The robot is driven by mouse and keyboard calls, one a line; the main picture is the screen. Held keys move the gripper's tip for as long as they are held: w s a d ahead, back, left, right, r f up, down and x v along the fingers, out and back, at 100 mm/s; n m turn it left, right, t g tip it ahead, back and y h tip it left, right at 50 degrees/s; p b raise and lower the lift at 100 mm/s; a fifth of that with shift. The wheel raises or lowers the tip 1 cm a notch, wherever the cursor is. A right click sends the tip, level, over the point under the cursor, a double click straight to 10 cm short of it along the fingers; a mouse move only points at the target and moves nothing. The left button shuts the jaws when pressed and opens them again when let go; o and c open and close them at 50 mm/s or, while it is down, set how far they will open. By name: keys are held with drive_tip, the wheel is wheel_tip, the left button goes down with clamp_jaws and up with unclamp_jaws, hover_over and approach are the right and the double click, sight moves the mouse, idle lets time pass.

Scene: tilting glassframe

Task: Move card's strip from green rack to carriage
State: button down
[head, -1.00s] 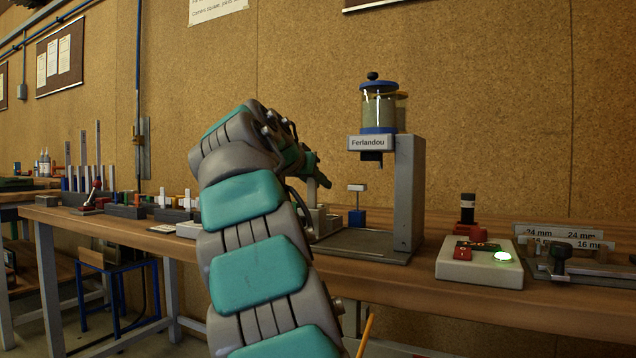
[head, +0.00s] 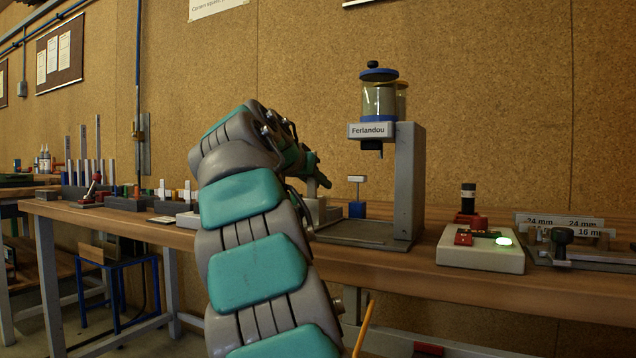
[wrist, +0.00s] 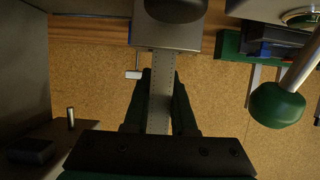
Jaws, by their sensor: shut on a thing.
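In the wrist view my gripper (wrist: 161,80) has its two dark fingers on either side of a long grey strip with small marks (wrist: 160,110), and is shut on it. The strip runs past the fingertips up to a grey block (wrist: 180,38). I cannot tell whether it only overlaps the block or sits in it. A green rack (wrist: 228,45) with strips hanging down shows to the upper right. I cannot single out the carriage or read the card. In the head view my arm hides the gripper and strip.
A green ball handle (wrist: 277,105) is close at the right of the wrist view. In the head view a grey stand marked Ferlandou (head: 409,185) rises right of my arm. A control box (head: 480,255) with a lit green button is further right. Racks (head: 125,202) stand left.

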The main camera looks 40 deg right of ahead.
drive_tip(key=shift+f, duration=0.15)
drive_tip(key=c, duration=0.7)
unclamp_jaws()
drive_tip(key=shift+o, duration=0.2)
drive_tip(key=shift+a, duration=0.1)
drive_tip(key=v, duration=0.7)
drive_tip(key=shift+s+a+p, duration=0.1)
drive_tip(key=shift+a+p, duration=0.15)
drive_tip(key=shift+p, duration=0.05)
drive_tip(key=shift+a, duration=0.1)
